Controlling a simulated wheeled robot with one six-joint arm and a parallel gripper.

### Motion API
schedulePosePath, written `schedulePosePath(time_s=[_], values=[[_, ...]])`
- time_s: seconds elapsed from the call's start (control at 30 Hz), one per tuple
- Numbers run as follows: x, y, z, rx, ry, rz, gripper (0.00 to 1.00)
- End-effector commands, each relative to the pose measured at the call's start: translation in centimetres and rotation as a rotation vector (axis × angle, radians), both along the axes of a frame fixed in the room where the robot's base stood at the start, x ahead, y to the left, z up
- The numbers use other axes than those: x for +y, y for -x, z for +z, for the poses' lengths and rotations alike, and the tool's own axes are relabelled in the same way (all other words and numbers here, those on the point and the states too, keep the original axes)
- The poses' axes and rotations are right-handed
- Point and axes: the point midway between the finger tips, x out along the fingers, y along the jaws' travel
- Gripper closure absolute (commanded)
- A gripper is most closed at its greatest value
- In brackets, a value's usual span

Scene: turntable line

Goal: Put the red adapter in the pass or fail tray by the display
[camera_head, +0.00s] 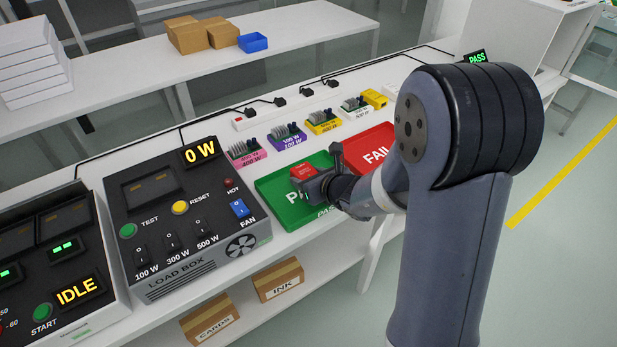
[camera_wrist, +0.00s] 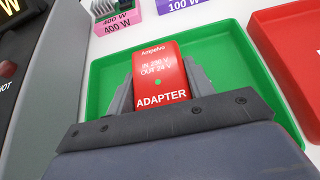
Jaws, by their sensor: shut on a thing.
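The red adapter (camera_wrist: 160,72) is between the fingers of my gripper (camera_wrist: 160,90) in the wrist view, its label facing the camera. In the head view the adapter (camera_head: 303,171) shows at my gripper (camera_head: 312,180), over the green PASS tray (camera_head: 272,190). The gripper is shut on it. I cannot tell whether the adapter touches the tray floor. The green tray (camera_wrist: 100,75) surrounds it in the wrist view. The red FAIL tray (camera_head: 378,140) lies to the right, partly hidden by my arm. A small display (camera_head: 476,57) behind my arm reads PASS in green.
The load box (camera_head: 180,215) stands left of the green tray and its display reads 0 W. Another device (camera_head: 50,270) at far left shows IDLE.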

Motion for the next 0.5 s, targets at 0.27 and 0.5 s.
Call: schedulePosePath(time_s=[0.27,0.5], values=[[0.0,0.0,-0.6,-0.002,-0.001,0.0,0.8],[0.0,0.0,-1.2,-0.002,-0.001,0.001,0.8]])
